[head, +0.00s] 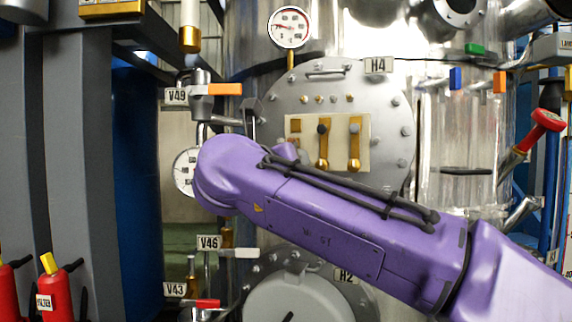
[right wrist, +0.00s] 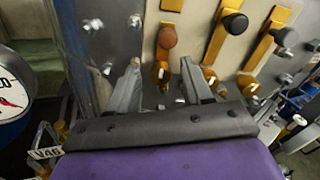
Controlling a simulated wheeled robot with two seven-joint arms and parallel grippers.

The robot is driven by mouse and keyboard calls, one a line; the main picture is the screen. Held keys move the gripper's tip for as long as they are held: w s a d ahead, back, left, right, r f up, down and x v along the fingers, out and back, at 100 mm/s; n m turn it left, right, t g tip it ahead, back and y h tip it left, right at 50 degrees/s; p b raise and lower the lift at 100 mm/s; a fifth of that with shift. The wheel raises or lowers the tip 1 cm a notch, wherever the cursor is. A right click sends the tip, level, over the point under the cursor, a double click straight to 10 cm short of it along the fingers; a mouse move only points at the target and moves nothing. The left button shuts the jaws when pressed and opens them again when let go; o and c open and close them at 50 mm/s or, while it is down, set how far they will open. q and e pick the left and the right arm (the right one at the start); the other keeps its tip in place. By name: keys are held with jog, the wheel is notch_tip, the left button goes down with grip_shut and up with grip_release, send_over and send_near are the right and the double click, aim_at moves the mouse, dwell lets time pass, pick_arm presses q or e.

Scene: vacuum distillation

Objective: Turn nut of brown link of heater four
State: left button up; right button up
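Heater four is the round grey flange with the H4 label (head: 375,65). Its pale panel (head: 340,128) carries gold links with knobs. The brown link (right wrist: 168,40), with a brown knob on top, is the leftmost in the right wrist view; in the head view my purple arm partly covers that side. Its nut (right wrist: 160,75) is at the link's lower end. My right gripper (right wrist: 163,80) is open, its two grey fingers apart on either side of the nut in the picture. Contact cannot be told. The arm hides this gripper in the head view. My left gripper is not in view.
Bolts stud the flange. Valve V49 (head: 215,90), with an orange handle, and a pressure gauge (head: 185,172) are left of the flange. Flange H2 (head: 300,300) is below.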

jog(key=b+v, duration=0.3)
jog(key=v, duration=0.7)
jog(key=shift+s, duration=0.25)
jog(key=shift+a, duration=0.15)
